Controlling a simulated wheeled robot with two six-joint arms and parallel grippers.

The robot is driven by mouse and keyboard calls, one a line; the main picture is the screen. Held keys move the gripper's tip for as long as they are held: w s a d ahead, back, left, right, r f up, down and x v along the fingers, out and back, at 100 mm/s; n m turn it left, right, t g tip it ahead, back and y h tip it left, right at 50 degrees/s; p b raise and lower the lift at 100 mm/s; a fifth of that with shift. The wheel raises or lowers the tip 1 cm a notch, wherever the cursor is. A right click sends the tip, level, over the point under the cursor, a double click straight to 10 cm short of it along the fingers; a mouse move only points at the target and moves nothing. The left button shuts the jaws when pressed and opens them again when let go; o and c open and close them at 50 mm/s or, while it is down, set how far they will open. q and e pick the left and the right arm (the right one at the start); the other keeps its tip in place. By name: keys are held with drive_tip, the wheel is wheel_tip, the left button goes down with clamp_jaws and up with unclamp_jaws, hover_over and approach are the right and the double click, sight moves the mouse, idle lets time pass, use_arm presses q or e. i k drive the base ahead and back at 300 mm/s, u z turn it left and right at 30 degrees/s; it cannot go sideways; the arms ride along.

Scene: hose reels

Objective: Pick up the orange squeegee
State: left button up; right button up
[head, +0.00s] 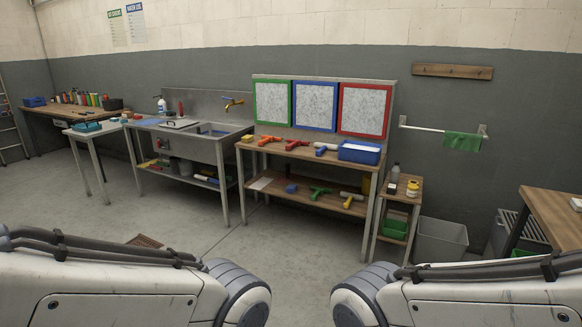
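An orange squeegee (268,140) with a T shape lies on the top of the wooden workbench (282,153), towards its left end. A similar red tool (296,144) lies just to its right, and a blue tool (326,148) lies further right. A small yellow block (247,138) is to the left of the orange squeegee. My two arms reach in low from the left and right edges, well in front of the bench. Neither gripper shows in the head view.
A blue bin (360,152) stands at the bench's right end. Green (319,193) and yellowish tools lie on the shelf below. A sink unit (215,147) stands left, a small side stand (405,191) right. The floor before the bench is open.

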sight(267, 138)
drive_tip(key=u, duration=0.05)
drive_tip(key=i, duration=2.05)
drive_tip(key=u, duration=0.2)
drive_tip(key=i, duration=3.85)
drive_tip(key=u, duration=0.05)
